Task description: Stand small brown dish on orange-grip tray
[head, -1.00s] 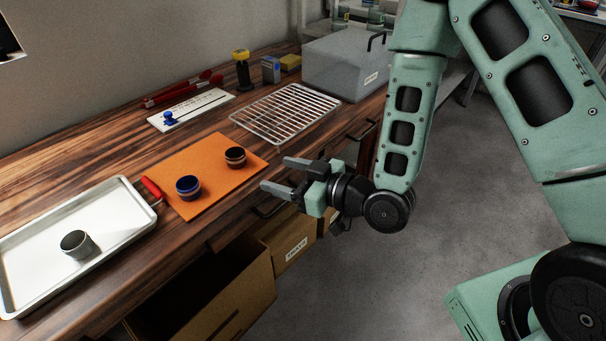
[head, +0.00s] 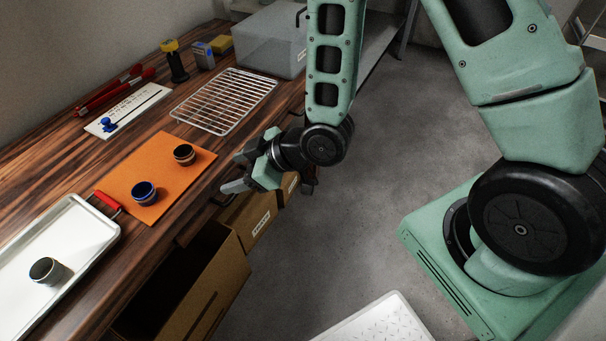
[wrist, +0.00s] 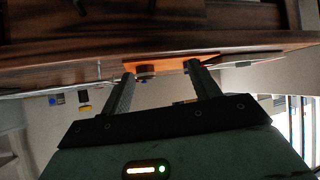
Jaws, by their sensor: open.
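The small brown dish (head: 184,154), dark inside with a brownish band, stands upright on an orange mat (head: 165,172) on the wooden bench. In the wrist view a small dark dish (wrist: 146,71) shows between the fingers, some way beyond them; it is probably the brown one. The tray (head: 100,243) with an orange-red grip (head: 107,201) lies at the left, white and shallow. My gripper (head: 230,173) is open and empty, off the bench's front edge to the right of the mat, apart from the dish.
A blue-banded dish (head: 144,194) stands on the mat near the brown one. A grey dish (head: 46,271) stands on the tray. A wire rack (head: 224,100) lies behind the mat. Open cardboard boxes (head: 205,290) stand below the bench edge. The tray's middle has bare room.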

